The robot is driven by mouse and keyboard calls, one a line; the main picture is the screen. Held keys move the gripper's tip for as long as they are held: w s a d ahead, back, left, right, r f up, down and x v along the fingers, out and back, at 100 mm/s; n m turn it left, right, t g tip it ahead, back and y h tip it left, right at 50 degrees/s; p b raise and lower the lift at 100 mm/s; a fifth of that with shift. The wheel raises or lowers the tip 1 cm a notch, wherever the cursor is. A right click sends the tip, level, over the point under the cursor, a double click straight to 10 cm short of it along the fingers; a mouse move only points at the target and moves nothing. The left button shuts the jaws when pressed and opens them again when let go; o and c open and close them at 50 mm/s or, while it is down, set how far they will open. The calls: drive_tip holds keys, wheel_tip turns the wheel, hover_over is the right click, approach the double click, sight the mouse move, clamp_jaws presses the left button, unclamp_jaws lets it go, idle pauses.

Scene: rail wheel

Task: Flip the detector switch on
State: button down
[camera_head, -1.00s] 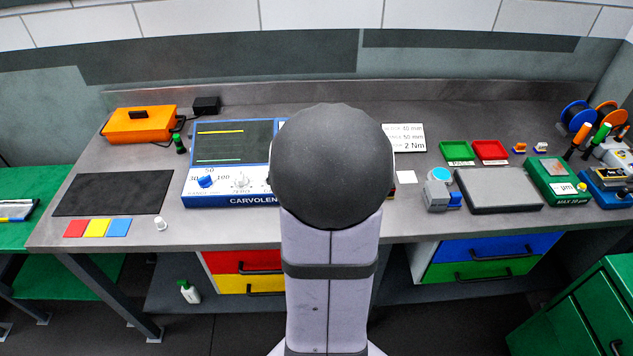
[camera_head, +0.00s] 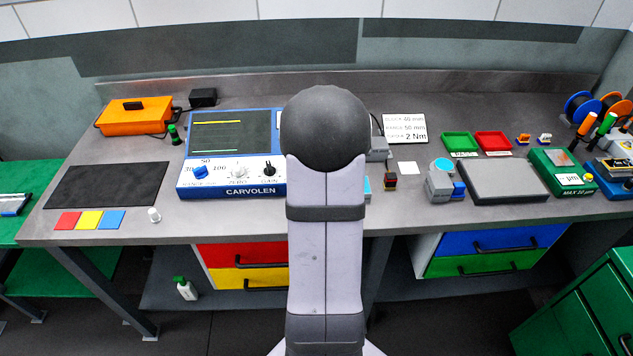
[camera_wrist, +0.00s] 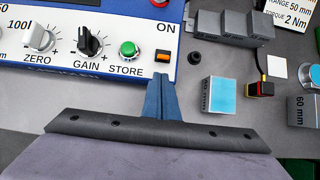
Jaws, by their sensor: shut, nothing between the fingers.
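The detector is a blue and white console marked CARVOLEN (camera_head: 232,191) with a dark screen. Its right part is hidden behind my arm in the head view. In the wrist view, a small orange rocker switch (camera_wrist: 162,57) sits at the panel's right end, below the word ON. Whether it is tipped on cannot be told. My gripper (camera_wrist: 160,78) has its blue fingers together and empty, with the tips just below the switch in the picture. I cannot tell if they touch the panel. My gripper is hidden in the head view.
Left of the switch are a green STORE button (camera_wrist: 128,49), a black GAIN knob (camera_wrist: 89,43) and a ZERO knob (camera_wrist: 40,38). Right of the console are grey blocks (camera_wrist: 228,27), a blue-topped block (camera_wrist: 219,95) and a small black, red and yellow part (camera_wrist: 261,88).

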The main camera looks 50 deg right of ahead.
drive_tip(key=shift+w+d+r+p, duration=0.35)
drive_tip(key=shift+w+d+p, duration=0.15)
drive_tip(key=shift+w+d, duration=0.05)
